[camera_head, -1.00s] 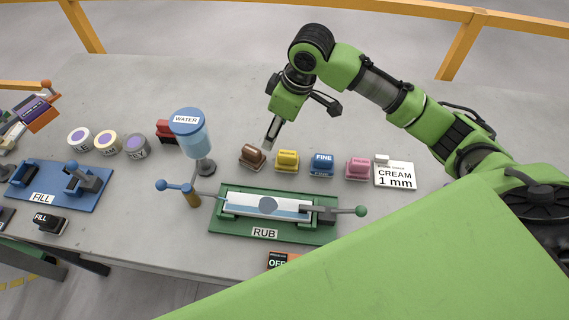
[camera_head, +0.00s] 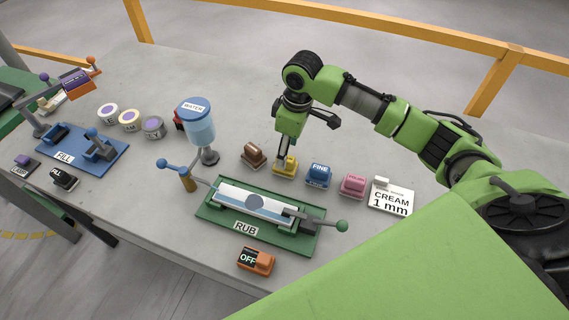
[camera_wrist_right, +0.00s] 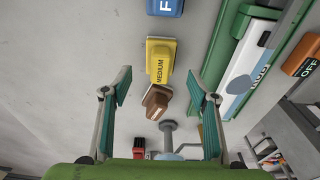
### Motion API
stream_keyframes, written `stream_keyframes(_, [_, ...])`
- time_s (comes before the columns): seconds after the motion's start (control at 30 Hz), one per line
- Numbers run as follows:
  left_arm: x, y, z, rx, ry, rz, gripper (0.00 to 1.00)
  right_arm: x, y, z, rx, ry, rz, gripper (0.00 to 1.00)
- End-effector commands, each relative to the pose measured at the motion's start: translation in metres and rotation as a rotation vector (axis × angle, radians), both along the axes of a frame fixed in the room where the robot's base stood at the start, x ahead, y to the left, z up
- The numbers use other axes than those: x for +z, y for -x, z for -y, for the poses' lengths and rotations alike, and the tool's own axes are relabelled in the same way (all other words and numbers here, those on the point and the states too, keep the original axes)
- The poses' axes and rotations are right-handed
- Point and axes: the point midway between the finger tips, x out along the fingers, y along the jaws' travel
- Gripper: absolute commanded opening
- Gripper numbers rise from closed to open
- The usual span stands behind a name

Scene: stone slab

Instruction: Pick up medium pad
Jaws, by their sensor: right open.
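The medium pad is a yellow block; it stands on the slab in the head view (camera_head: 286,168), in the row of pads behind the green RUB fixture. In the right wrist view the medium pad (camera_wrist_right: 160,58) shows its MEDIUM label and lies ahead of the gap between my fingers. My right gripper (camera_head: 305,138) is open and empty, with one finger overlapping the yellow pad's upper part in the head view. Both spread fingers of it show in the right wrist view (camera_wrist_right: 159,80). Whether a finger touches the pad I cannot tell. My left gripper is out of view.
A brown pad (camera_head: 254,153) and a blue FINE pad (camera_head: 319,175) flank the yellow one closely. A pink pad (camera_head: 353,185) and the CREAM sign (camera_head: 391,198) stand farther right. The RUB fixture (camera_head: 212,213) is in front; the water dispenser (camera_head: 199,128) stands left.

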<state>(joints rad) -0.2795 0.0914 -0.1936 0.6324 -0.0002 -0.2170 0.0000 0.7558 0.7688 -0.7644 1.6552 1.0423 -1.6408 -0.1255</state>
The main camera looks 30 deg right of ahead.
Motion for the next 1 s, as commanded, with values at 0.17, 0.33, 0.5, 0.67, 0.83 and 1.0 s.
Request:
stream_keyframes(0.17, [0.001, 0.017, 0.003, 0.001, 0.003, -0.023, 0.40, -0.013, 0.000, -0.001, 0.001, 0.001, -0.001, 0.54])
stream_keyframes(0.33, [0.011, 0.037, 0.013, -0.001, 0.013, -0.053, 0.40, -0.031, -0.001, -0.002, -0.001, 0.000, -0.004, 0.54])
stream_keyframes(0.5, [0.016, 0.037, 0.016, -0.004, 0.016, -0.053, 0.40, -0.056, -0.004, -0.004, 0.000, 0.001, -0.001, 0.54])
stream_keyframes(0.67, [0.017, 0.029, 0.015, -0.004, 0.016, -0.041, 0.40, -0.065, -0.005, -0.004, 0.001, 0.001, 0.001, 0.54])
stream_keyframes(0.83, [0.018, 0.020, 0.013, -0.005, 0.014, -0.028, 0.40, -0.065, -0.005, -0.004, 0.001, 0.001, 0.001, 0.52])
stream_keyframes(1.0, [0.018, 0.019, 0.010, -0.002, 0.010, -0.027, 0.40, -0.065, -0.005, -0.004, 0.001, 0.001, 0.001, 0.11])
